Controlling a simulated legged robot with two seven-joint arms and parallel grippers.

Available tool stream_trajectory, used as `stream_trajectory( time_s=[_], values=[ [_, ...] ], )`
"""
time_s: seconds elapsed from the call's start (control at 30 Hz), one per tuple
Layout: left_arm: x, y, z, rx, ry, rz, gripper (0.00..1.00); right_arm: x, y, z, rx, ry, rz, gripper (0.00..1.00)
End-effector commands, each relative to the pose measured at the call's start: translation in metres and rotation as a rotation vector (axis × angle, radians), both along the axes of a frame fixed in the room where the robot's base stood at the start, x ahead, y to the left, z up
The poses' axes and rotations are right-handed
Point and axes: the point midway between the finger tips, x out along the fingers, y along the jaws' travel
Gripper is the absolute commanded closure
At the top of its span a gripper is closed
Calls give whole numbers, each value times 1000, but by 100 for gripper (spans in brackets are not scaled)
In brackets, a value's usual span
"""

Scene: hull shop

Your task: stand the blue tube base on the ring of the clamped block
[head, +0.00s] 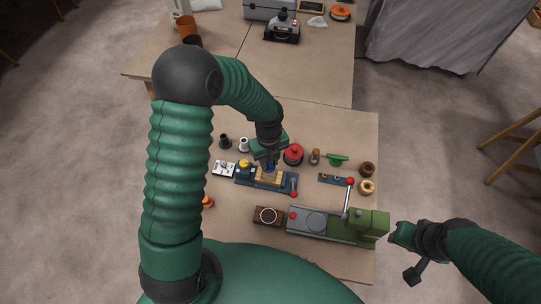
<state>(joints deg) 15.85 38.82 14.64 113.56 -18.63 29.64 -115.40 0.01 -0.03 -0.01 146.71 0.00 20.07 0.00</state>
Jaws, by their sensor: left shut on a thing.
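My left gripper (270,162) points down over the middle of the table and is shut on the blue tube base (270,168). Only a small part of the tube base shows beneath the fingers. Directly below is a tan wooden block (268,179), held in a blue clamp (246,181) with a red-knobbed lever (293,186). The ring on this block is hidden by the gripper and tube base. I cannot tell whether the tube base touches the block. My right gripper (397,232) is beside the table's right edge, away from these things; its jaws are unclear.
A red spool (293,154) stands close behind the clamp. A white plate with knobs (223,169) is left. Bare tabletop (330,125) lies behind.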

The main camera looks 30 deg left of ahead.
Motion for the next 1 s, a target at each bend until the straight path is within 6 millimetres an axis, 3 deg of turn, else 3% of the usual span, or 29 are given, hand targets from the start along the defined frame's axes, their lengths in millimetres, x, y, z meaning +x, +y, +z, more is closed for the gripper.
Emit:
stream_trajectory(
  time_s=[0.5, 1.0],
  values=[
    [0, -3, -56, 5, 0, -5, 100, 0, 0, -58, 0, 0, 0, 64],
    [1, -3, -58, 4, 0, -4, 100, 0, 0, -59, 0, 0, 0, 64]
  ],
)
